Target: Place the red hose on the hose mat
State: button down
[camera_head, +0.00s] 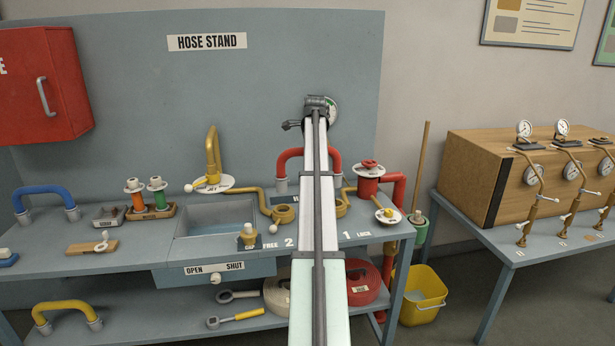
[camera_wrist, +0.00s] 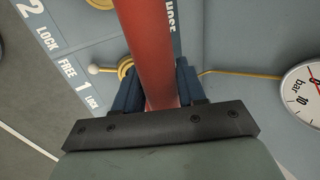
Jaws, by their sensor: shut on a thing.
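The red hose (camera_head: 290,155), an arch with grey end cuffs, stands upright near the back of the bench, partly behind my arm. In the wrist view the red hose (camera_wrist: 150,45) runs between the dark blue fingers of my gripper (camera_wrist: 158,88), which is shut on it. My arm hides the gripper in the head view. The hose mat (camera_head: 296,196) is a dark strip with white lettering at the hose's foot, mostly covered by my arm. Its lettering (camera_wrist: 172,15) shows beside the hose in the wrist view. I cannot tell whether the cuffs touch the mat.
Yellow coiled fittings (camera_head: 284,213) lie just in front of the hose. A red valve post (camera_head: 368,180) stands to the right, and a yellow pipe (camera_head: 213,160) to the left. A gauge (camera_wrist: 305,88) is on the back panel. A blue hose (camera_head: 45,192) stands far left.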

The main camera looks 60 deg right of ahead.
jog(key=shift+w+f, duration=0.25)
jog(key=shift+w, duration=0.1)
jog(key=w+d+f, duration=0.3)
jog(key=w+d, duration=0.7)
jog(key=d, duration=0.1)
notch_tip(320, 180, down, 9)
jog(key=shift+s, duration=0.15)
jog(key=shift+a, duration=0.15)
jog(key=c, duration=0.6)
grip_release()
jog(key=shift+f, duration=0.1)
jog(key=shift+c, duration=0.2)
jog(key=v, duration=1.2)
